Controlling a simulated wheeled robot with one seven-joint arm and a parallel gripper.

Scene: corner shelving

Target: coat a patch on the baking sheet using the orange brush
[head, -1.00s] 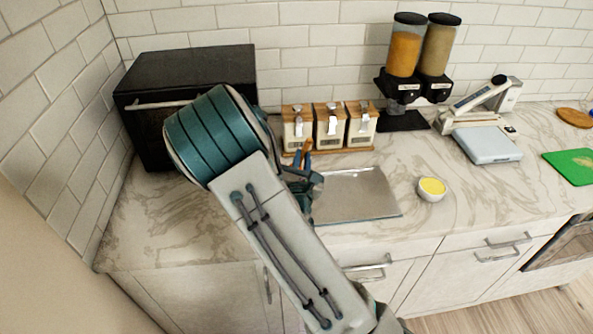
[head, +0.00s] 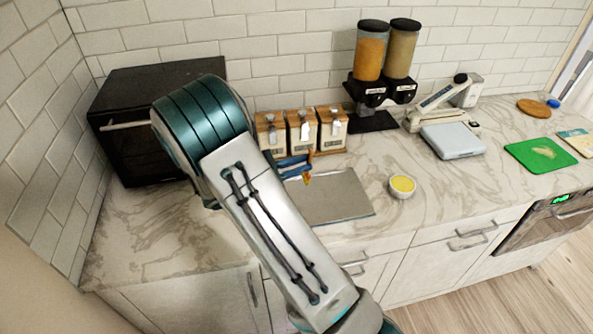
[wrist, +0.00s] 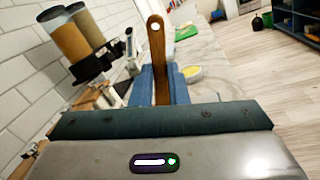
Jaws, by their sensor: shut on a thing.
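The baking sheet (head: 342,198) lies flat and grey on the marble counter, partly hidden behind my arm. My gripper (head: 297,170) is at the sheet's far left part in the head view, its blue fingers shut on the orange brush. In the wrist view, the brush's brown handle (wrist: 157,50), with a hole in its end, stands up between the blue fingers (wrist: 157,88). The bristles cannot be made out, and I cannot tell whether they touch the sheet. A small white bowl of yellow contents (head: 402,187) stands right of the sheet.
Three wooden-topped canisters (head: 301,131) stand close behind the sheet. A black oven (head: 150,125) is at the left. Dispensers (head: 386,60), a scale (head: 452,140) and a green board (head: 541,155) are further right. Counter is clear around the bowl.

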